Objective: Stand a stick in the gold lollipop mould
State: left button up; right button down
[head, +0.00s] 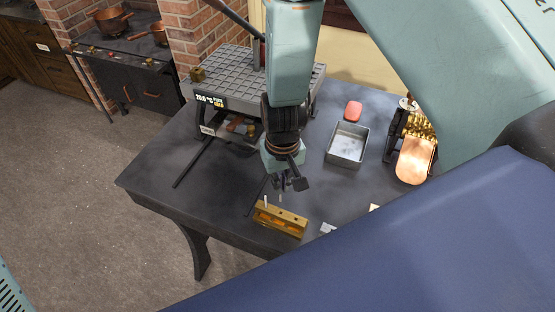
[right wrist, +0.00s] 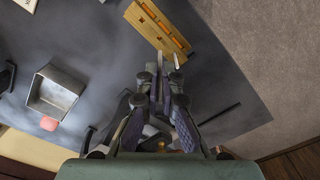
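The gold lollipop mould (head: 291,229) lies near the table's front edge, with orange-filled hollows in its top. It also shows at the top of the right wrist view (right wrist: 150,30). A pale stick (head: 266,201) stands upright at the mould's left end in the head view. My right gripper (head: 284,184) is above and just behind the mould, pointing down. In the right wrist view its fingers are close together around another thin pale stick (right wrist: 159,59). I cannot tell whether this stick's lower end touches the mould. My left gripper is not in view.
A grey square tin (head: 347,146) and a red block (head: 353,111) are on the table to the right. A copper-and-brass roller machine (head: 415,160) stands farther right. A grey gridded bench unit (head: 240,78) is at the back left. The table's left front is mostly clear.

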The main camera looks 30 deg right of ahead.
jog(key=f+b, duration=0.2)
jog(key=f, duration=0.1)
jog(key=f+b, duration=0.1)
jog(key=shift+s+d+f+b, duration=0.25)
jog(key=shift+f+b, duration=0.05)
jog(key=shift+b, duration=0.1)
jog(key=shift+w+a, duration=0.4)
jog(key=shift+a, duration=0.2)
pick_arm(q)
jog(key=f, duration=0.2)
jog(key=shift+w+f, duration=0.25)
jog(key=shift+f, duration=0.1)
pick_arm(e)
jog(key=shift+s+d, duration=0.2)
jog(key=shift+d, duration=0.1)
dwell(0.3)
